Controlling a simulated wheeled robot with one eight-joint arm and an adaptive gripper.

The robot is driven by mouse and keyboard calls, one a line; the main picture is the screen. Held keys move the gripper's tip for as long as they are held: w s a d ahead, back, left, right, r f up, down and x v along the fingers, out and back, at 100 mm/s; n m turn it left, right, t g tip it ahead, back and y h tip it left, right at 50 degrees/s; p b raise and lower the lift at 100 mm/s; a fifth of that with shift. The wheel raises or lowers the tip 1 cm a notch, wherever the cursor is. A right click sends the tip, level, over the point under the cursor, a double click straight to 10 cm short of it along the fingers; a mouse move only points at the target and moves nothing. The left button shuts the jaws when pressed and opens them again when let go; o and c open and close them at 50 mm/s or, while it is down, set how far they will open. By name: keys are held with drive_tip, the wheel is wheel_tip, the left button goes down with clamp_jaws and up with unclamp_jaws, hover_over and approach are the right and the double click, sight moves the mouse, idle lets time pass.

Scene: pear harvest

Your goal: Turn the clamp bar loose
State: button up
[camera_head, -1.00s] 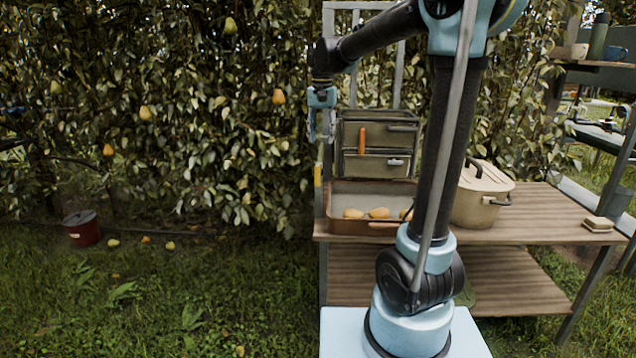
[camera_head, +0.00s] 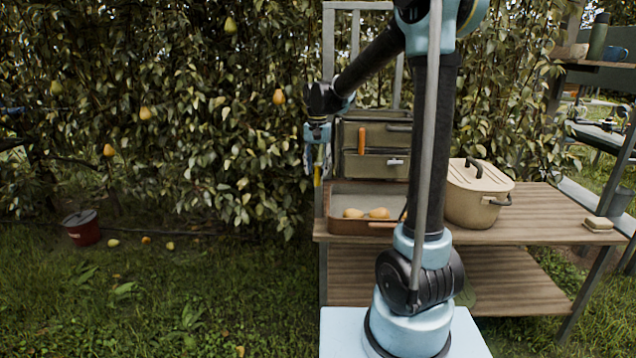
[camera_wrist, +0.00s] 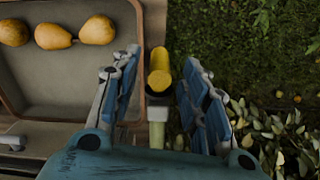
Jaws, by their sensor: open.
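A yellow, round-ended piece, apparently the clamp bar (camera_wrist: 159,80), shows in the wrist view at the tray's right side, above a pale post (camera_wrist: 157,133). In the head view, a bit of yellow, apparently the same bar (camera_head: 317,178), shows just under my gripper (camera_head: 316,160) at the table's left end. My gripper is open, pointing down. In the wrist view its fingers (camera_wrist: 160,68) stand on both sides of the yellow bar, with a gap on each side. Whether they are level with it or above it I cannot tell.
A brown-rimmed tray (camera_head: 345,226) with pears stands on the wooden table (camera_head: 545,215). Behind it is a drawer box (camera_head: 385,136) with an orange handle. A lidded pot (camera_head: 470,205) stands to the right. Leafy branches hang close on the left; a red bucket (camera_head: 85,232) stands on the grass.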

sight(318, 180)
drive_tip(key=shift+f, duration=2.75)
